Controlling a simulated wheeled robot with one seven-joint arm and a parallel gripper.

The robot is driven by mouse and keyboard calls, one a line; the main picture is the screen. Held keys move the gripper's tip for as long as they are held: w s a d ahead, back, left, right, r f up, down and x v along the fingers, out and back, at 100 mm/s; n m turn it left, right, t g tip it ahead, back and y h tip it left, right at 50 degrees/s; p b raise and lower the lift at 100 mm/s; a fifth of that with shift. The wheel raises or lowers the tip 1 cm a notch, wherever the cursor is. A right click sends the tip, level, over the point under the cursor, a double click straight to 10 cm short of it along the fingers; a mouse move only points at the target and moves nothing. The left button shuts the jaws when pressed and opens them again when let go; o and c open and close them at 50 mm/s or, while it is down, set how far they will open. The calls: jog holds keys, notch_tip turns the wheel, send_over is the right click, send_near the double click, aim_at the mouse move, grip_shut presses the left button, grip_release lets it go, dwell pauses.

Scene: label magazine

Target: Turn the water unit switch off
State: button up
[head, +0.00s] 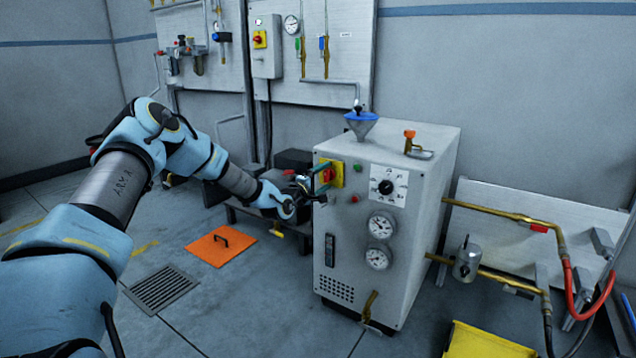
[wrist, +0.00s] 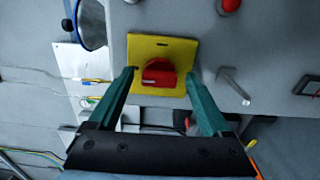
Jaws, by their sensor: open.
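The water unit (head: 420,190) is a pale grey cabinet on the floor, right of centre in the head view. Its switch (head: 329,174) is a red knob on a yellow plate at the upper left of the front. In the wrist view the red knob (wrist: 159,74) sits on the yellow plate (wrist: 172,48), between my fingers. My gripper (wrist: 162,72) is open, with one green finger on each side of the knob. I cannot tell whether the fingers touch it. In the head view my gripper (head: 321,180) partly covers the switch.
The unit's front also holds a black dial (head: 386,187), two gauges (head: 380,226) and small buttons. A blue funnel (head: 361,122) stands on top. An orange plate (head: 220,246) and a floor grate (head: 160,289) lie left. A yellow bin (head: 488,342) stands at the lower right.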

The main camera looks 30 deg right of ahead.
jog(key=v, duration=1)
jog(key=shift+p, duration=0.4)
jog(key=shift+a, duration=0.15)
